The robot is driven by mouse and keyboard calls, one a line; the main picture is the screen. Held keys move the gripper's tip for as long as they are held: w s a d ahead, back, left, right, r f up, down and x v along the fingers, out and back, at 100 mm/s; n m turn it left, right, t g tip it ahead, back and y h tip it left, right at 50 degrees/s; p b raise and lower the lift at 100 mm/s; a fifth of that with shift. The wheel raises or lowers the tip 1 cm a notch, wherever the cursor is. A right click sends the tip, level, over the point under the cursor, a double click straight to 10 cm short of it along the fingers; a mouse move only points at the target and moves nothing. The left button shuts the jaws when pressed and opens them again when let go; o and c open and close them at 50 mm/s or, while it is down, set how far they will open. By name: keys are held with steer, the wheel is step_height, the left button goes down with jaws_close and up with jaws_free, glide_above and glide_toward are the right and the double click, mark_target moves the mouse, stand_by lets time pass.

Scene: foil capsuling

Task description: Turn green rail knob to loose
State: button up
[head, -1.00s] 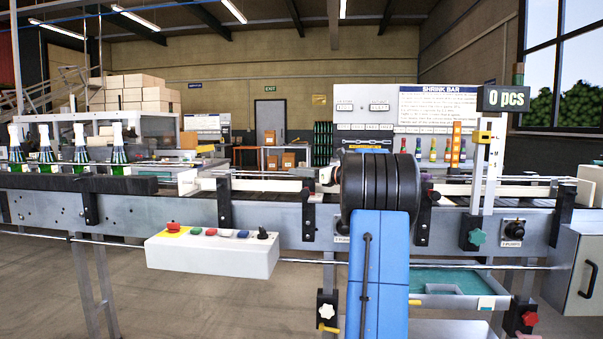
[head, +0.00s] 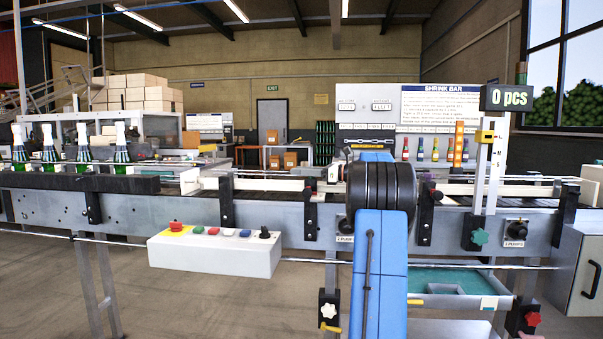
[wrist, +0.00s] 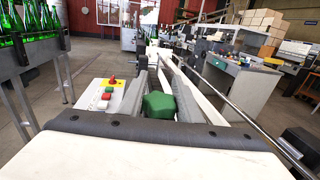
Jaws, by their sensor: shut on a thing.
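The green rail knob (wrist: 160,105) is a faceted knob between the two fingers of my gripper (wrist: 161,90) in the wrist view. The gripper is shut on it, with a finger on each side. The knob's pointer or marking cannot be made out. In the head view my arm hides the gripper and this knob. A teal-green star knob (head: 479,237) sits on a black block on the post at the right, clear of my arm.
A control box (head: 213,253) with a red stop button sticks out at the left. A white knob (head: 328,310) and a red knob (head: 532,318) sit low on the frame. A steel rail (wrist: 244,112) runs beside the gripper. Green bottles (head: 50,150) stand at the far left.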

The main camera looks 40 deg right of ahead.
steer(key=o, duration=1)
steer(key=shift+o, duration=0.2)
steer(key=shift+d, duration=0.1)
steer(key=v, duration=1.7)
steer(key=shift+s, duration=0.15)
steer(key=shift+d, duration=0.1)
